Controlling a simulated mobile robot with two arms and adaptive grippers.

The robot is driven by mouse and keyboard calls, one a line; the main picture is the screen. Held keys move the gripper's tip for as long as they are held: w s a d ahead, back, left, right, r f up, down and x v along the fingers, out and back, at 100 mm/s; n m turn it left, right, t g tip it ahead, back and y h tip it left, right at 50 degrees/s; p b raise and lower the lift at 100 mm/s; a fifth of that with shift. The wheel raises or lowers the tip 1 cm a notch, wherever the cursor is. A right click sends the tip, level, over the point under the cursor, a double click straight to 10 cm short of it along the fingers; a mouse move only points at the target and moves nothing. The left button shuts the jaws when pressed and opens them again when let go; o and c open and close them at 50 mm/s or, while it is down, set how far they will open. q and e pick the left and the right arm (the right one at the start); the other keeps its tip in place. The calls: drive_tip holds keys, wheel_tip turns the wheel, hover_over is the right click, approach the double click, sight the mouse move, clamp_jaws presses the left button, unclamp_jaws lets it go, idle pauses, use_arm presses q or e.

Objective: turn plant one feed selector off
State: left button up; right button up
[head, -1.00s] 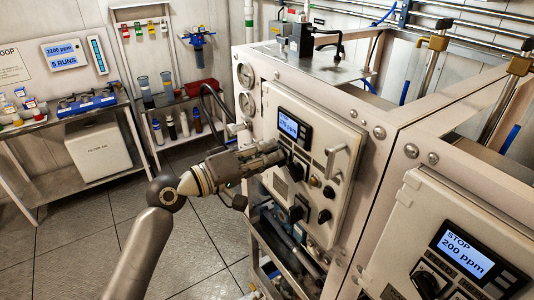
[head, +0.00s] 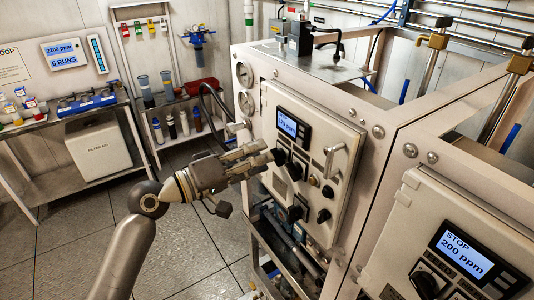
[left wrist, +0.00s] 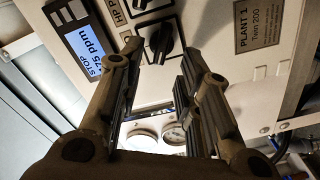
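The plant one panel (head: 335,140) faces my left gripper (head: 272,164) in the head view. The left wrist view shows the panel's PLANT 1 label (left wrist: 258,30) and a lit STOP display (left wrist: 85,48). A black rotary knob (left wrist: 160,42) with a pointed grip sits just beyond and between the open fingers of the left gripper (left wrist: 155,68); no contact is visible. Its label is not readable, so I cannot tell if it is the feed selector. A second black knob (left wrist: 140,4) is cut off at the top. My right gripper is out of view.
More black knobs (head: 295,213) and a metal handle (head: 335,158) stand out from the panel. A hose (head: 212,105) and gauges (head: 245,75) are at the frame's left edge. The second plant's panel (head: 430,220) is at the right. Floor is clear at left.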

use_arm(q)
drive_tip(key=v, duration=0.8)
drive_tip(key=shift+s+a, duration=0.2)
drive_tip(key=shift+a, duration=0.05)
drive_tip(key=shift+w, duration=0.1)
